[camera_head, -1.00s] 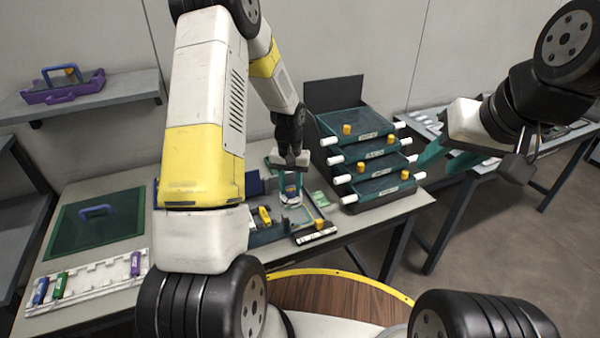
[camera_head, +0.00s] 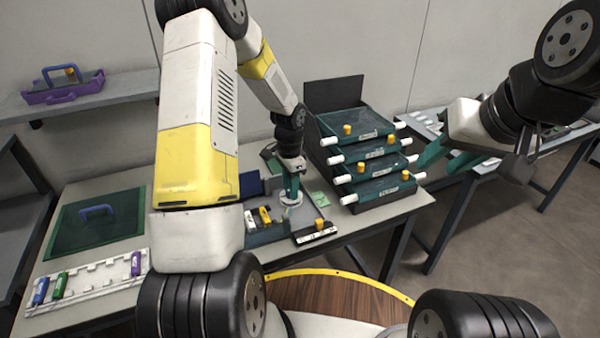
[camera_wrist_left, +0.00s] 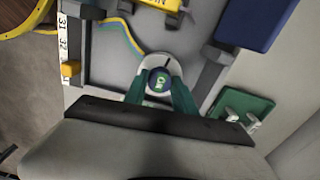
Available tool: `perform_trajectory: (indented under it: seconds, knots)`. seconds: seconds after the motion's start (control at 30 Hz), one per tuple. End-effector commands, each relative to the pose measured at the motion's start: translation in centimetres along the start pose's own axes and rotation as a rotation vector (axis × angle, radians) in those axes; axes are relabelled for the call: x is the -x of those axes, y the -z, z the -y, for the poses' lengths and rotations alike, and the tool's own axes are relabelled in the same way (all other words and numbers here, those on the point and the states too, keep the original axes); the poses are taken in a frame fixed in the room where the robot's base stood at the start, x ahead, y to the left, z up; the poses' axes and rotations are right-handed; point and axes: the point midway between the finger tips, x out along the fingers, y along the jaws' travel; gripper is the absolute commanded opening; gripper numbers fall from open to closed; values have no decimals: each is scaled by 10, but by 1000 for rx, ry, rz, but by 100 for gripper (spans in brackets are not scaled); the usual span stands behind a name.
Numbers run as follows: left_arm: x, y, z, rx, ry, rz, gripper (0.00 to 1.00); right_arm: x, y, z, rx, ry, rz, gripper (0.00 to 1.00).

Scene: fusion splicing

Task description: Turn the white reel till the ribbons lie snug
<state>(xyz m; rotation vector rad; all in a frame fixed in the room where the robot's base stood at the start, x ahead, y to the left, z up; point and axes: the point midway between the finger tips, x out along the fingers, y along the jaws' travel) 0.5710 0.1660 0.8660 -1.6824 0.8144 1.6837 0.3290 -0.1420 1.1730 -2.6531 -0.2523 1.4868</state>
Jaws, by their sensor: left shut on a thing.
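A rack of green trays (camera_head: 365,160) with white handles stands right of the reel. A yellow block (camera_head: 265,215) and a numbered strip (camera_head: 316,236) lie near the reel. A white holder (camera_head: 88,282) with coloured pieces lies at the left.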

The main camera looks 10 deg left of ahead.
Motion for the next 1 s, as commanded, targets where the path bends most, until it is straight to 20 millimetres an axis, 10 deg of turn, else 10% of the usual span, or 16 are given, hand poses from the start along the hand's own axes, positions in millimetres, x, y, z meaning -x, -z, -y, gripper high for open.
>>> perform_trajectory:
  seconds: [1.0]
  knots:
    - [1, 1, 1, -242, 3, -2, 0, 0, 0, 0, 0, 0, 0, 38]
